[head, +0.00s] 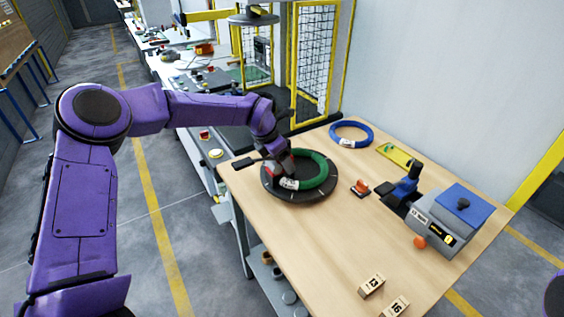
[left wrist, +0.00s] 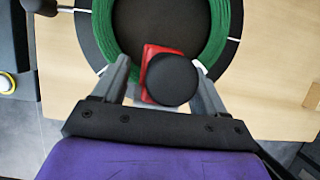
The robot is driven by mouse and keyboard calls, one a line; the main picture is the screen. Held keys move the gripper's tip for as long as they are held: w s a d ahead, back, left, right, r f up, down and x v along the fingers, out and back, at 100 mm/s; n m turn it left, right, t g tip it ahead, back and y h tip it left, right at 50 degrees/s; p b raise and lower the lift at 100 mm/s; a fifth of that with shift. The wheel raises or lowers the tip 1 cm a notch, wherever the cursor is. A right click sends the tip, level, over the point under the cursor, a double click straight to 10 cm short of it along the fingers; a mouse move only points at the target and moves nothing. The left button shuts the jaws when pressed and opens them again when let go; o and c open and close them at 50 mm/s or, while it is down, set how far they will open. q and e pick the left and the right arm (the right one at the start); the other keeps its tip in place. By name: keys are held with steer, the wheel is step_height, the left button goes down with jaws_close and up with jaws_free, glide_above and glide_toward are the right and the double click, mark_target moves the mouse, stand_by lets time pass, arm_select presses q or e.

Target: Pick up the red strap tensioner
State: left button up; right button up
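The red tensioner (left wrist: 150,53), a red block with a round black knob, lies between the two fingers of my left gripper (left wrist: 163,88) in the left wrist view. The fingers are spread, with a gap showing at the left finger; contact at the right finger is unclear. In the head view a bit of red (head: 271,171) shows beside my left gripper (head: 279,172), which is low over the left side of the green coil (head: 316,180). The coil lies on the dark round turntable (head: 300,199). My right gripper is out of view.
On the wooden table (head: 310,235) stand a small orange-red block (head: 361,187), a blue coil (head: 351,134), a yellow plate (head: 396,156) and a grey-blue machine (head: 449,217). An orange ball (head: 419,242) and number blocks (head: 371,285) are nearer. The front left of the table is clear.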

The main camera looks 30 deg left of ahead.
arm_select(q)
steer(key=c, duration=1)
jaws_close()
steer(key=shift+w+r, duration=0.1)
steer(key=shift+r, duration=0.05)
